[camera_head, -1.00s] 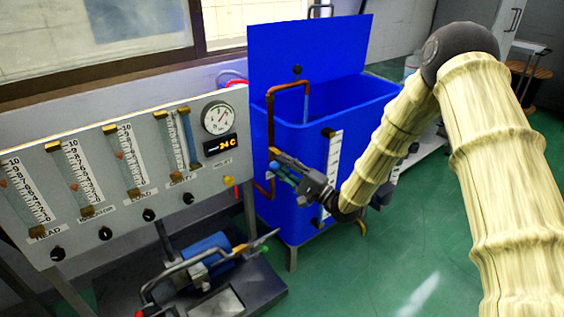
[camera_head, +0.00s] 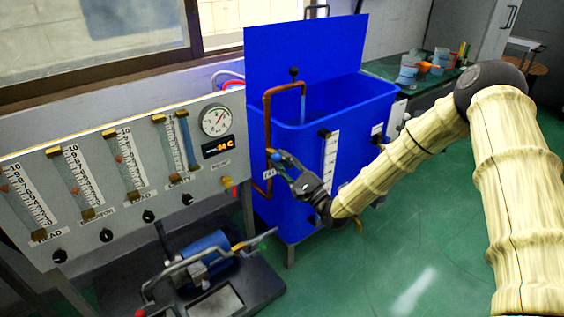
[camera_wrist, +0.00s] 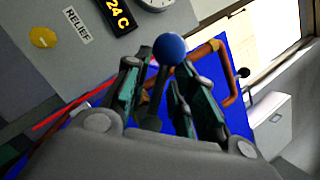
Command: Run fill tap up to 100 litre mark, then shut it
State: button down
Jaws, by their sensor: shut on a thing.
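The blue tank (camera_head: 288,190) stands behind the panel's right end, with its lid up. A copper fill pipe (camera_head: 267,120) rises along its left side and bends over the rim. A pale blue streak, like water, hangs below its mouth (camera_head: 303,104). A white level scale (camera_head: 330,160) is on the tank's front; its reading is too small to tell. My gripper (camera_head: 279,160) is at the pipe's upright part, and its fingers hide most of the tap. In the wrist view, the fingers (camera_wrist: 158,88) are closed around the tap lever below its blue ball knob (camera_wrist: 169,48).
The grey panel (camera_head: 120,215) with flow tubes, black knobs and a gauge (camera_head: 215,120) is close at left. A blue pump (camera_head: 205,250) stands on a base below. Cups (camera_head: 408,72) sit on a bench behind the tank. Green floor is open at right.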

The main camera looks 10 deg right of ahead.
jog(key=c, duration=1.5)
grip_release()
jog(key=shift+c, duration=0.2)
jog(key=shift+s, duration=0.1)
jog(key=v, duration=1.2)
